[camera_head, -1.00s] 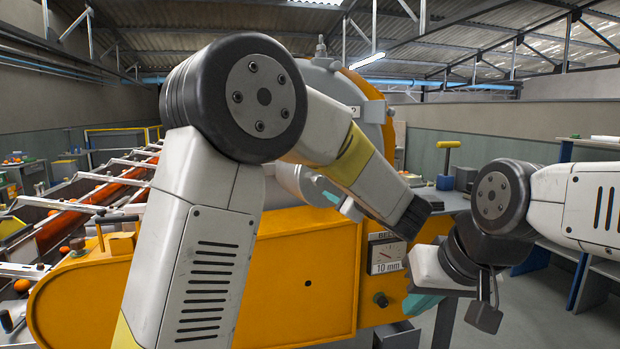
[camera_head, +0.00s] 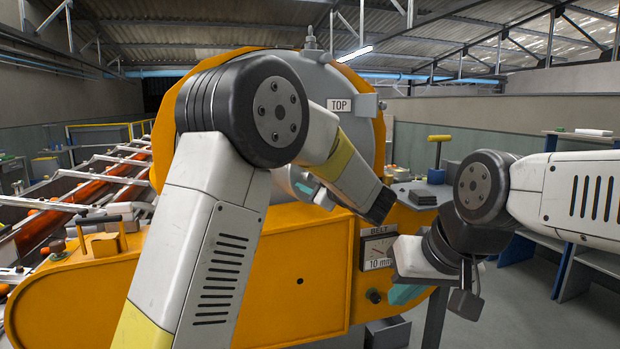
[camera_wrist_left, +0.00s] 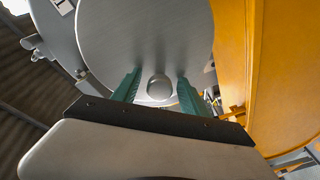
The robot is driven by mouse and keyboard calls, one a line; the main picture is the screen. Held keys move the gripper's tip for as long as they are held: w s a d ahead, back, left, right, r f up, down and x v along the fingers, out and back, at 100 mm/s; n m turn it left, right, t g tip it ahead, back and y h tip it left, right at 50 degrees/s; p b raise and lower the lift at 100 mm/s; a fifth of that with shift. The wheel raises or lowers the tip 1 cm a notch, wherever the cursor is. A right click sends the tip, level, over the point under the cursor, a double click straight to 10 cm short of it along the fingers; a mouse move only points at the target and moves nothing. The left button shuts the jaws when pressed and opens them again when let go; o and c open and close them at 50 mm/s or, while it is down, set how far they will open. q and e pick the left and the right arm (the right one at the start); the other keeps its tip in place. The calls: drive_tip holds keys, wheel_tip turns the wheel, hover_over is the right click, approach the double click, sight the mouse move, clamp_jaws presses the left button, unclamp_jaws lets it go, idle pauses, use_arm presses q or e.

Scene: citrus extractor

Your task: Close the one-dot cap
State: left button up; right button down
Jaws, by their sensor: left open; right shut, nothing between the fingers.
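In the left wrist view a round grey metal cap (camera_wrist_left: 145,40) fills the upper middle, with a rounded knob (camera_wrist_left: 158,88) low on its face. My left gripper (camera_wrist_left: 160,90) is open, with one teal finger on each side of the knob; I cannot tell whether they touch it. No dot mark shows on this cap, so I cannot tell whether it is the one-dot cap. In the head view my left gripper (camera_head: 306,188) is at the grey drum (camera_head: 350,105), partly hidden by my arm. My right gripper (camera_head: 405,293) is shut and empty, low in front of the orange machine.
The orange machine body (camera_head: 300,270) stands close in front, with a belt gauge (camera_head: 377,250) and a TOP plate (camera_head: 339,105) on the drum. Another grey fitting (camera_wrist_left: 40,45) shows at upper left in the wrist view. Open floor lies at right.

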use_arm(q)
clamp_jaws()
idle(1.4)
